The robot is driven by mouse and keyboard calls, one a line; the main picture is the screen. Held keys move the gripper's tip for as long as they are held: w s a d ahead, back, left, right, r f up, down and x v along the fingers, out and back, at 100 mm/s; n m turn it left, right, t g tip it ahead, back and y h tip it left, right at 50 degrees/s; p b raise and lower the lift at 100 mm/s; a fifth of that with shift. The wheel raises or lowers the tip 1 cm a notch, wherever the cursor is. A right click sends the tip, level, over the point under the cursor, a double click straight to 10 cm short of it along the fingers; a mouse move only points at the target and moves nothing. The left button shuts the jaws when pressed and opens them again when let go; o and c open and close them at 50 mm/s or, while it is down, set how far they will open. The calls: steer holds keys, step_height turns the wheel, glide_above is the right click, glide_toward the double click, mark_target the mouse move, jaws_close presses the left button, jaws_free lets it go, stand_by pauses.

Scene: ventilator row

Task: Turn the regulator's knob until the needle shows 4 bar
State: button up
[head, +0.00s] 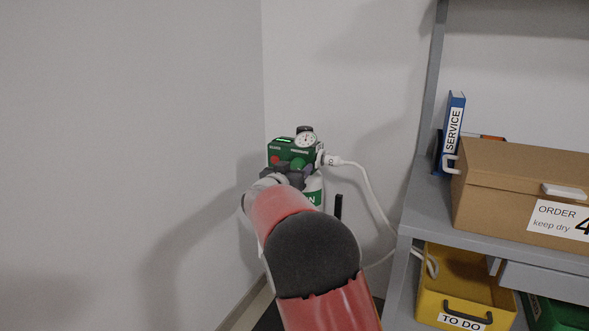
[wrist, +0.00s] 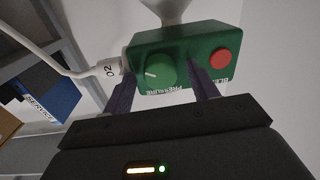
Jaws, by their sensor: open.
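The green regulator (head: 282,155) sits on top of a white cylinder (head: 315,188) with a green label, near the wall corner. Its round white gauge (head: 306,140) faces me in the head view; the needle is too small to read. In the wrist view the regulator's green knob (wrist: 157,71), with a white mark, is above the word PRESSURE, and a red button (wrist: 222,60) is to its right. My gripper (wrist: 159,76) is open, one finger on each side of the knob. I cannot tell whether the fingers touch it. The gauge face is out of the wrist view.
A white hose (head: 365,185) runs from the regulator's right side down to the shelf. At the right, the grey shelf (head: 425,205) holds a brown ORDER box (head: 490,190) and a blue SERVICE binder (head: 453,130). A yellow TO DO bin (head: 463,280) stands below.

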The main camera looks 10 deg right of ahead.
steer(key=c, duration=1)
steer(key=shift+d, duration=0.1)
steer(key=m+b, duration=0.1)
steer(key=m, duration=0.2)
steer(key=m+b, duration=0.2)
steer(key=m, duration=0.1)
steer(key=shift+w+f+m, duration=0.1)
steer(key=shift+f+m, duration=0.1)
steer(key=shift+m, duration=0.2)
steer(key=m+b, duration=0.2)
steer(key=m, duration=0.1)
steer(key=shift+m, duration=0.3)
steer(key=shift+r+m+h+b, duration=0.1)
steer(key=shift+m+h+b, duration=0.3)
steer(key=shift+m+b, duration=1.2)
steer(key=shift+m+p, duration=0.45)
steer(key=shift+m, duration=0.15)
